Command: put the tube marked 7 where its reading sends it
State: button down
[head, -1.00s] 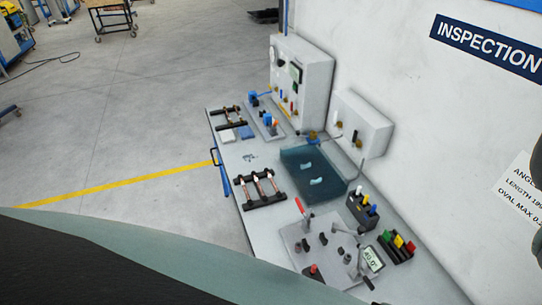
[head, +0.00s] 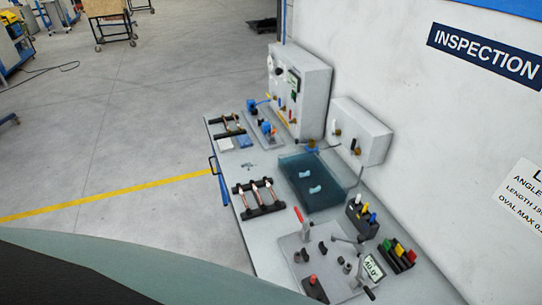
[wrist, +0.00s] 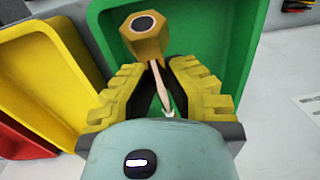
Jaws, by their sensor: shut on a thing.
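My gripper (wrist: 160,78) shows in the wrist view, its two yellow ribbed fingers shut on a thin copper tube (wrist: 159,84). A brass hex nut (wrist: 146,38) with a dark bore sits at the tube's end beyond the fingers. The tube and nut appear over the green bin (wrist: 218,40); their height above it cannot be told. No mark or number is readable on the tube. A yellow bin (wrist: 30,58) and part of a red bin (wrist: 22,142) lie to the left. My gripper does not show in the head view.
In the head view a bench (head: 232,165) carries a black rack with copper tubes (head: 258,195), a blue tray (head: 293,172), and a fixture plate with a digital display (head: 373,270). Grey boxes (head: 300,90) stand along the wall. Open floor lies left.

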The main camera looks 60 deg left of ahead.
jog(key=shift+d+f+p, duration=0.1)
jog(key=shift+f+p, duration=0.35)
jog(key=shift+f, duration=0.45)
jog(key=shift+f, duration=0.2)
jog(key=c, duration=1.1)
grip_release()
jog(key=shift+c, duration=0.2)
jog(key=shift+r, duration=0.2)
jog(key=shift+w+r+b, duration=0.1)
jog(key=shift+r+b, duration=0.3)
jog(key=shift+r, duration=0.05)
jog(key=shift+r+b, duration=0.6)
jog(key=shift+r, duration=0.35)
jog(key=r, duration=0.7)
jog(key=shift+d+r+p, duration=0.1)
jog(key=shift+d+p, duration=0.1)
jog(key=shift+p, duration=0.2)
jog(key=shift+r, duration=1)
